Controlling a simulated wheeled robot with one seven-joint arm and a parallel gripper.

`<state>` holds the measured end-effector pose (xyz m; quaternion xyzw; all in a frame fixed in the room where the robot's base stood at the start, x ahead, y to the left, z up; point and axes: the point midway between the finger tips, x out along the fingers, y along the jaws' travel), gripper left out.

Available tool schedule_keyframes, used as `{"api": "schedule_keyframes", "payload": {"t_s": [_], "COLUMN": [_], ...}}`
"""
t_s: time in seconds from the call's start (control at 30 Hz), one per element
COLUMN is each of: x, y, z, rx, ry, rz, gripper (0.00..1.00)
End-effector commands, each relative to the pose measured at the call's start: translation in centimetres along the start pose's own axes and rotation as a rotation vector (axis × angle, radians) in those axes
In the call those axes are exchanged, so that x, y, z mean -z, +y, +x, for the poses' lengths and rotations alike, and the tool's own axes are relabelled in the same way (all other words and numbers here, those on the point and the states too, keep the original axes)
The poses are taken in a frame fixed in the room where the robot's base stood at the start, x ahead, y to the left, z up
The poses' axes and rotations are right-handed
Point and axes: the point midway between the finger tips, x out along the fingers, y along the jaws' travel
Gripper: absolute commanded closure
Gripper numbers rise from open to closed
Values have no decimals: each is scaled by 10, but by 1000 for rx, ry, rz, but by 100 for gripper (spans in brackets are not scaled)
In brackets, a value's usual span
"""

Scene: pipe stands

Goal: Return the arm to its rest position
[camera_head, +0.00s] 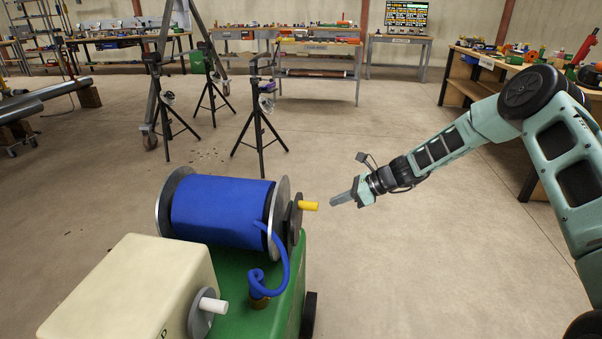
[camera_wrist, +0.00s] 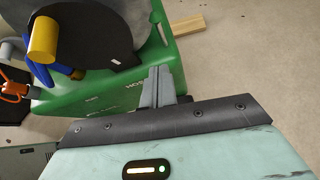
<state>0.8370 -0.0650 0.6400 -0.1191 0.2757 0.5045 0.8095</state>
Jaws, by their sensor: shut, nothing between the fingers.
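My arm (camera_head: 455,145) reaches in from the right in the head view, bent at the elbow, with its forearm pointing left and down. My gripper (camera_head: 340,199) is shut and empty, a short way right of the yellow crank handle (camera_head: 308,206) on the hose reel. The gripper does not appear to touch the handle. In the wrist view the two grey fingers (camera_wrist: 158,85) lie together with nothing between them. The yellow handle also shows there at the upper left (camera_wrist: 43,40), apart from the fingers.
The blue hose reel (camera_head: 222,211) sits on a green cart (camera_head: 240,290) with a cream box (camera_head: 130,295). Pipe stands (camera_head: 260,115) stand farther back. A wooden bench (camera_head: 470,80) is at the right. The floor between cart and arm is clear. A wood block (camera_wrist: 186,28) lies on the floor.

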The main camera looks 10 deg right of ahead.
Motion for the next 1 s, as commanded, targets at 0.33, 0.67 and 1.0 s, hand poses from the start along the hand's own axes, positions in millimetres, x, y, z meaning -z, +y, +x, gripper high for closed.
{"api": "schedule_keyframes", "payload": {"t_s": [0.33, 0.67, 1.0], "x": [-10, -9, -3], "y": [70, 167, 236], "z": [-29, -128, -208], "rx": [-126, -393, -625], "ry": [268, 626, 782], "rz": [-493, -1294, -1830], "gripper": [100, 100, 100]}}
